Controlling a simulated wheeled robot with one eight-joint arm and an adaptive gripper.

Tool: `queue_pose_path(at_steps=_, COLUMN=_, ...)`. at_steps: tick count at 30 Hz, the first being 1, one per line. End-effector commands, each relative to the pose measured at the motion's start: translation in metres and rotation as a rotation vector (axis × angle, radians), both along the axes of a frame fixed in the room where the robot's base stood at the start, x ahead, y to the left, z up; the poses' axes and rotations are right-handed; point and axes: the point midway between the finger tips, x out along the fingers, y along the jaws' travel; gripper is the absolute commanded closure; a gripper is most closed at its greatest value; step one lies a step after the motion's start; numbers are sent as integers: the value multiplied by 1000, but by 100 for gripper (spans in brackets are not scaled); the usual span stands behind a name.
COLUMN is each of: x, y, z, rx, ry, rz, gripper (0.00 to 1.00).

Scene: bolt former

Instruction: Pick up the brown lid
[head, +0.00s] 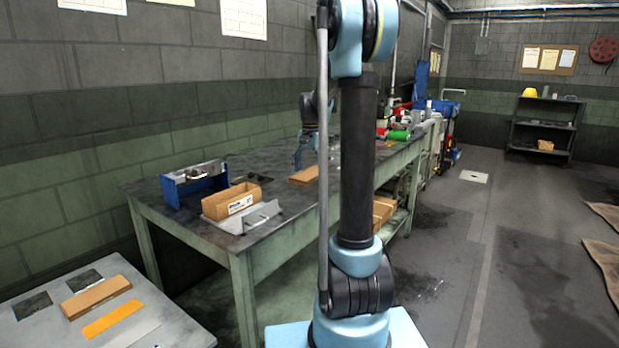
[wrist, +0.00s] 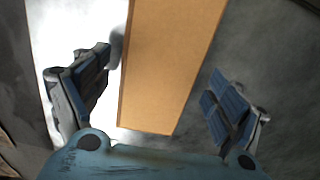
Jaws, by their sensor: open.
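The brown lid (head: 304,174) is a flat board lying on the dark workbench (head: 275,160), partly hidden behind my arm in the head view. In the wrist view the brown lid (wrist: 170,65) runs from the top edge down between the fingers, with its near end in sight. My gripper (head: 300,160) is above the workbench close to the lid. In the wrist view my gripper (wrist: 157,95) is open, one finger on each side of the lid, with a gap on both sides. I cannot tell how high the fingers are above the bench.
An open cardboard box (head: 230,202), a metal plate with a handle (head: 247,217) and a blue caddy (head: 196,184) stand on the bench to the left. A nearer grey table (head: 175,330) holds a brown piece (head: 95,297) and an orange strip (head: 112,318). Floor at right is mostly clear.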

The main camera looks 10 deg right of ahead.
Motion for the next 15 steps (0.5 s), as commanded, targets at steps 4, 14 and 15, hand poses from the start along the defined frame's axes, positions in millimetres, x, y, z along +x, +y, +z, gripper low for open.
queue_pose_path(at_steps=4, x=0, y=0, z=0, rx=0, ry=0, rz=0, gripper=12)
queue_pose_path(at_steps=14, x=0, y=1, z=0, rx=0, ry=0, rz=1, gripper=50)
queue_pose_path(at_steps=15, x=0, y=1, z=0, rx=0, ry=0, rz=1, gripper=50)
